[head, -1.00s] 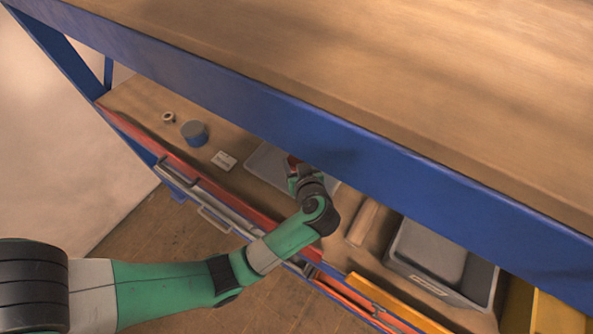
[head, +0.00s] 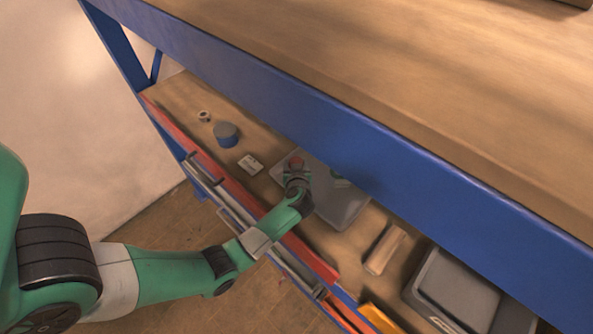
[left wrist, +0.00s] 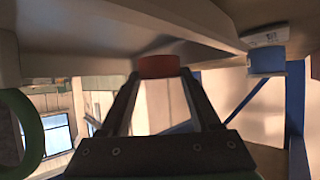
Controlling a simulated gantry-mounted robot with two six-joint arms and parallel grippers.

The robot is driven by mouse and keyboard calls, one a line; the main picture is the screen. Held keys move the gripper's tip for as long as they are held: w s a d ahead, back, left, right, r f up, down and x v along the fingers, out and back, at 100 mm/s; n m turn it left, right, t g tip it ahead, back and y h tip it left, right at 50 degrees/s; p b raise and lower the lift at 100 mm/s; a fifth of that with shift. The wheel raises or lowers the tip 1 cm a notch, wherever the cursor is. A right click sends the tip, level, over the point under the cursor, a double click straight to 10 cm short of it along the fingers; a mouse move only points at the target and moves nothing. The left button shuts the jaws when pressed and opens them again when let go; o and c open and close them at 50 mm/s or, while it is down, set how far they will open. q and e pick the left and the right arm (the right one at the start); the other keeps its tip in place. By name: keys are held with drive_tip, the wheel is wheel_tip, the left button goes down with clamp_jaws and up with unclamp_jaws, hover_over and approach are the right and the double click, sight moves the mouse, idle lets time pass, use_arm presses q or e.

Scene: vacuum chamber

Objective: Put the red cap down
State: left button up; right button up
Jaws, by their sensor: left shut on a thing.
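The red cap (head: 296,162) is between the fingertips of my left gripper (head: 296,168) in the head view, at the left end of a grey tray (head: 345,213) on the lower shelf. In the left wrist view the cap (left wrist: 160,66) sits at the tips of the two dark fingers (left wrist: 162,78), which are shut on it. The wrist picture appears upside down, with the pale shelf surface close to the cap. I cannot tell whether the cap touches that surface. My right gripper is not in view.
Left of the tray are a white box (head: 250,164), a blue-grey cylinder (head: 227,135) and a small ring (head: 204,116). Right are a tan block (head: 385,250) and a grey bin (head: 420,290). A blue-edged upper bench (head: 400,160) overhangs the shelf.

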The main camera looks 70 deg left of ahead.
use_arm(q)
wheel_tip(320, 180, down, 3)
drive_tip(key=shift+d+r+b, duration=0.1)
drive_tip(key=shift+r+b, duration=0.05)
drive_tip(key=shift+b, duration=0.2)
drive_tip(key=shift+r, duration=0.1)
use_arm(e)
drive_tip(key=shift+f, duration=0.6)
use_arm(q)
drive_tip(key=o, duration=1)
drive_tip(key=shift+d+r+p, duration=0.25)
drive_tip(key=shift+p, duration=0.05)
drive_tip(key=p+v, duration=0.2)
drive_tip(key=v, duration=0.4)
drive_tip(key=shift+s+d+r, duration=0.1)
drive_tip(key=shift+s+d, duration=0.1)
drive_tip(key=shift+d, duration=0.2)
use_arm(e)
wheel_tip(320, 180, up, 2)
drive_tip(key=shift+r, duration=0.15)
